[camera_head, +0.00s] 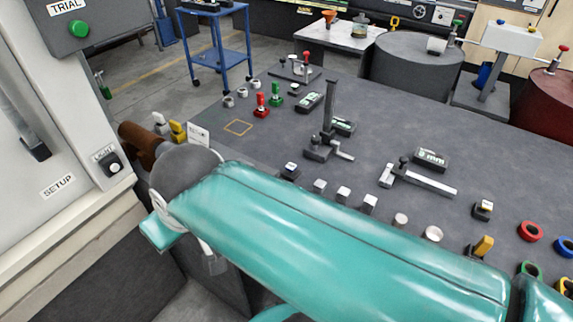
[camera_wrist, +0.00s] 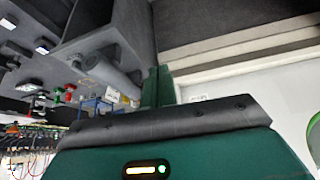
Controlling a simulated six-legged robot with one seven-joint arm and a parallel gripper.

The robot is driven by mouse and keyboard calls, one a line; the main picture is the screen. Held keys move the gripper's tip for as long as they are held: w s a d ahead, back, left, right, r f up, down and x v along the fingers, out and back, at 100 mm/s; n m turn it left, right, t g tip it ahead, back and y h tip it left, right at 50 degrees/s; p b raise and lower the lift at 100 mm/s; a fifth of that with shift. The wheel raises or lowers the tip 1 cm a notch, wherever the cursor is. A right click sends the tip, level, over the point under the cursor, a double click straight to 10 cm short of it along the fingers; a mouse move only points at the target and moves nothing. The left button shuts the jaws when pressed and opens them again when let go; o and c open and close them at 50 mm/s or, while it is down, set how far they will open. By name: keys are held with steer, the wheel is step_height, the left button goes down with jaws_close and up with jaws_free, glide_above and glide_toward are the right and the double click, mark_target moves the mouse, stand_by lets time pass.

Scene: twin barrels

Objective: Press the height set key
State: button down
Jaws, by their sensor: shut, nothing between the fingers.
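A height gauge (camera_head: 328,115) with a dark upright column stands on the grey bench in the head view. A small dark box with a pale display (camera_head: 343,126) lies beside its column. No key marked height set can be read, so I cannot tell which one it is. My gripper (camera_wrist: 158,76) shows in the wrist view as two green fingers close together, shut and empty. It is near the cabinet side, apart from the gauge. My teal arm crosses the front of the bench in the head view and hides part of its near edge.
A caliper-like tool (camera_head: 425,181) and a display box (camera_head: 431,159) lie right of the gauge. Small blocks (camera_head: 343,193) line the bench front. Red (camera_head: 261,106) and green (camera_head: 276,95) upright pieces stand left. A white cabinet (camera_head: 55,120) with buttons bounds the left.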

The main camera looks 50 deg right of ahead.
steer(key=shift+w, duration=0.15)
steer(key=w+d+f+m, duration=0.1)
steer(key=w+d+m, duration=0.4)
steer(key=d, duration=0.1)
steer(key=w+d+f+m+t+y, duration=0.1)
steer(key=w+d+f+m, duration=0.1)
steer(key=w+d+m, duration=0.3)
steer(key=w+d+f+m, duration=0.2)
steer(key=w+d+m, duration=0.3)
steer(key=d, duration=0.4)
steer(key=shift+w+f+m+t+y, duration=0.2)
steer(key=shift+w+m+t+y, duration=0.15)
steer(key=shift+w, duration=0.5)
steer(key=d+f+m+t+h, duration=0.1)
steer(key=d+f+m, duration=0.25)
steer(key=d, duration=0.35)
steer(key=d+f+m, duration=0.2)
steer(key=d+m, duration=0.2)
steer(key=d, duration=0.4)
steer(key=m+h, duration=0.3)
steer(key=m, duration=0.4)
glide_above(293, 168)
step_height(293, 168, down, 8)
steer(key=shift+d+t, duration=0.2)
steer(key=shift+t, duration=0.15)
steer(key=shift+n, duration=0.3)
steer(key=shift+f, duration=4.3)
